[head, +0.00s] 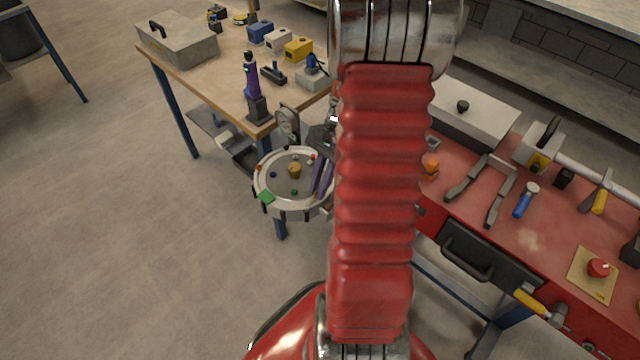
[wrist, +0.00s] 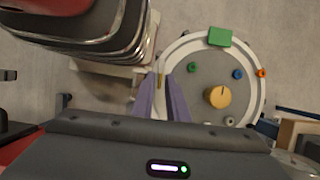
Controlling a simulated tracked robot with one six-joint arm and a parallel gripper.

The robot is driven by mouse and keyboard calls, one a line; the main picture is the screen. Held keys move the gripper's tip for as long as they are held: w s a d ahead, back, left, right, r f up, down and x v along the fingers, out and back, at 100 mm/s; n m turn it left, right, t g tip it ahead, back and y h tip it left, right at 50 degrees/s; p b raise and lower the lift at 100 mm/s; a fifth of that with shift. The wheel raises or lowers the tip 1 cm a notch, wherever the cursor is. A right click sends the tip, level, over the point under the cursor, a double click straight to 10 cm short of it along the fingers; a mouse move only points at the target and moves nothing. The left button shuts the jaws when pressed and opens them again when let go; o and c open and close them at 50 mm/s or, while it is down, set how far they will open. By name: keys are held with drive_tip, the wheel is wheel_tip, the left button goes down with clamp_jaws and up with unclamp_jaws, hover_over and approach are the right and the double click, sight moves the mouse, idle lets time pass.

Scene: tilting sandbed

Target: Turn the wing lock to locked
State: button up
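The round sandbed (head: 262,178) has a pale rim and a grey bed; it also shows in the wrist view (wrist: 257,92). A tan knob (head: 294,170) stands near its middle and appears orange with a dark mark in the wrist view (wrist: 219,97). My gripper (wrist: 162,80) has two purple fingers with a gap between them, at the sandbed's left edge in the wrist view. A small olive-yellow piece (wrist: 160,81) shows between the fingertips, perhaps the wing lock. I cannot tell its setting or whether the fingers touch it. In the head view my arm hides part of this area.
A green block (head: 266,197) sits on the sandbed's rim, and several small coloured pieces lie around the knob. A wooden table (head: 190,80) stands behind left. A red bench (head: 520,235) with tools is at right. Open floor lies at left.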

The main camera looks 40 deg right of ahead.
clamp_jaws()
drive_tip(key=shift+d, duration=0.15)
